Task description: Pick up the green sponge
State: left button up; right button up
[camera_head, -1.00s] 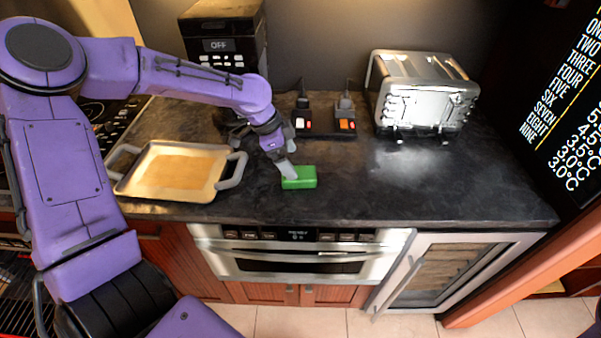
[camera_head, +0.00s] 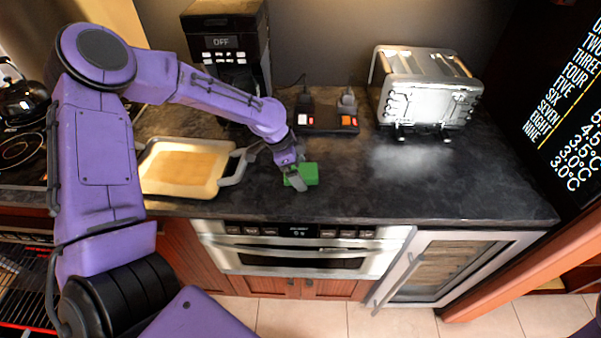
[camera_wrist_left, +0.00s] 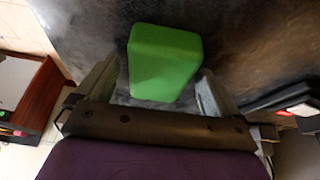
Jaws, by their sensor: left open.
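The green sponge (camera_head: 308,174) lies on the dark countertop, right of the tray and in front of the power strip. My left gripper (camera_head: 296,184) is low at the sponge's left side in the head view, and its near finger covers part of the sponge. In the left wrist view the sponge (camera_wrist_left: 163,62) lies ahead of the open left gripper (camera_wrist_left: 156,95), its near end between the two fingers. A gap shows on the left side; the right finger is close to the sponge, and I cannot tell if it touches. My right gripper is not in view.
A metal tray (camera_head: 150,189) with handles sits to the left, close to my left wrist. A power strip (camera_head: 325,128), a coffee machine (camera_head: 228,20) and a toaster (camera_head: 425,100) stand at the back. The countertop (camera_head: 450,190) to the right is clear.

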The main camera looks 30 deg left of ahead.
pick_arm(q)
jog(key=shift+s, duration=0.15)
jog(key=c, duration=1)
